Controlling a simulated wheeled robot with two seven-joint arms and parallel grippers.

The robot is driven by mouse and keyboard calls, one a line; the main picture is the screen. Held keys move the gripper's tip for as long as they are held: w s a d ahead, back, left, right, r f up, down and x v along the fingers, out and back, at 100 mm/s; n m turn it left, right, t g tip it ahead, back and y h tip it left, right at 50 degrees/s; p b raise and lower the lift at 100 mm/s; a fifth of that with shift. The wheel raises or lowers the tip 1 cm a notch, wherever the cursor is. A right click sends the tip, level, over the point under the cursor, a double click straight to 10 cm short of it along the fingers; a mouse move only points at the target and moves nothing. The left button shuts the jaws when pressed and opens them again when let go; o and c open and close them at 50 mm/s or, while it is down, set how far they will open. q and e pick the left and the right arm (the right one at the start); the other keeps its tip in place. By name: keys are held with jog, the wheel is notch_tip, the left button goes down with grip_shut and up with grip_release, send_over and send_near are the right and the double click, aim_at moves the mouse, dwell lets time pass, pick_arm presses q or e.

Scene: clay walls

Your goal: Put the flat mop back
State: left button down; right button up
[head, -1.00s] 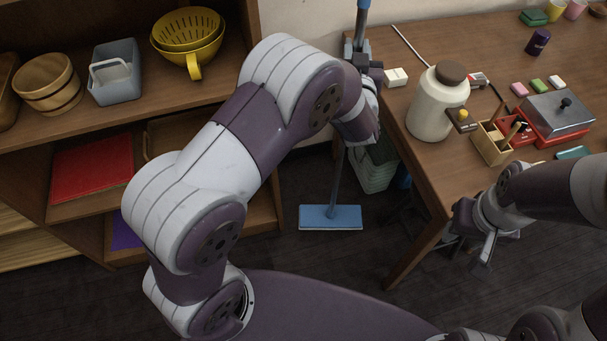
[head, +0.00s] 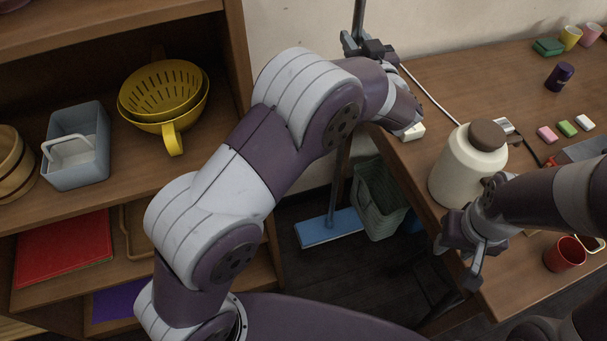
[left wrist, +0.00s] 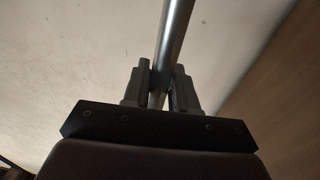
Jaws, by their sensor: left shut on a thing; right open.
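The flat mop has a blue flat head (head: 322,230) low on the dark floor, between the shelf unit and the table. Its pole (head: 358,16) rises near the wall, slightly tilted, partly hidden behind my left arm. My left gripper (head: 352,42) is shut on the pole high up; in the left wrist view the grey pole (left wrist: 172,45) runs between the fingers (left wrist: 160,88). I cannot tell whether the head touches the floor. My right gripper (head: 462,262) is open and empty at the table's front edge.
A green basket (head: 380,208) stands beside the mop head under the table (head: 455,85). A white jar (head: 465,165) and a red cup (head: 565,254) stand on the table. The shelf unit (head: 238,70) at left holds a yellow colander (head: 165,90).

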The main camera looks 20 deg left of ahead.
pick_arm(q)
jog(key=w+a+f+b, duration=0.3)
jog(key=a+f, duration=0.7)
jog(key=a, duration=0.1)
jog(key=shift+f, duration=0.3)
jog(key=shift+a+f, duration=0.1)
jog(key=c, duration=0.9)
grip_release()
jog(key=shift+s+f, duration=0.1)
jog(key=shift+f, duration=0.05)
